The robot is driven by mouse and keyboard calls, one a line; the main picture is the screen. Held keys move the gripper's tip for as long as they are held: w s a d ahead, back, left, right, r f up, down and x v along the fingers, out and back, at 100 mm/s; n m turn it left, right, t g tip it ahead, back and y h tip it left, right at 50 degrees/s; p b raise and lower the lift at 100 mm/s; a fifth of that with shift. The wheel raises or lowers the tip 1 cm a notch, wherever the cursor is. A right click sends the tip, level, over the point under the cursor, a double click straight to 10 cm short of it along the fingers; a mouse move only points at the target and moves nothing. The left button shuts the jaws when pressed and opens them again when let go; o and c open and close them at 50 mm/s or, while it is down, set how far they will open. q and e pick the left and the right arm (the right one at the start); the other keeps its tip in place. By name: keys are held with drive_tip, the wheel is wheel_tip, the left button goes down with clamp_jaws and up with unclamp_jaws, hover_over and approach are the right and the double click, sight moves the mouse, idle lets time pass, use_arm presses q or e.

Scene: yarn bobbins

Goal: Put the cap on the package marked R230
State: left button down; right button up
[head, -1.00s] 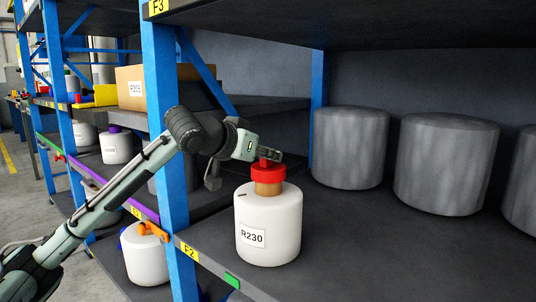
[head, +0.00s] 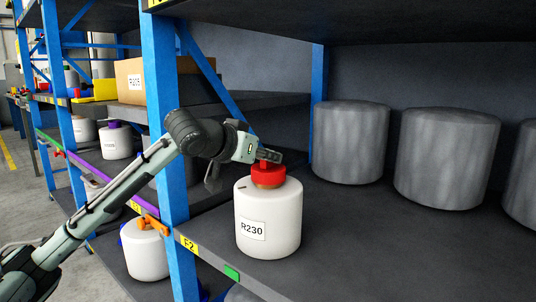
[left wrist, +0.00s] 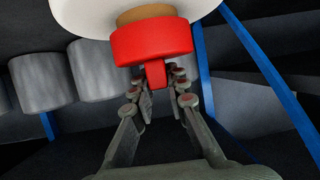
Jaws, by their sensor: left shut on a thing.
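The package marked R230 (head: 267,222) is a white bobbin with a tan neck, standing upright on the shelf near its front edge. The red cap (head: 267,177) is at the top of the neck; a band of tan neck still shows below it. In the left wrist view the red cap (left wrist: 152,42) hangs below the tan neck (left wrist: 146,14), since that view is upside down. My left gripper (head: 268,156) is above the package, shut on the narrow tab of the cap. In the wrist view its fingers (left wrist: 163,85) sit around the tab. My right gripper is not in view.
Several large grey drums (head: 351,142) stand behind and right on the same shelf. A blue upright (head: 163,110) is just left of the package. Shelf room (head: 350,240) to the right of the package is clear. Another white bobbin (head: 145,250) stands lower left.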

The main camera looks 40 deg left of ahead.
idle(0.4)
use_arm(q)
drive_tip(key=shift+f, duration=0.3)
drive_tip(key=c, duration=1.4)
unclamp_jaws()
drive_tip(key=v, duration=1.2)
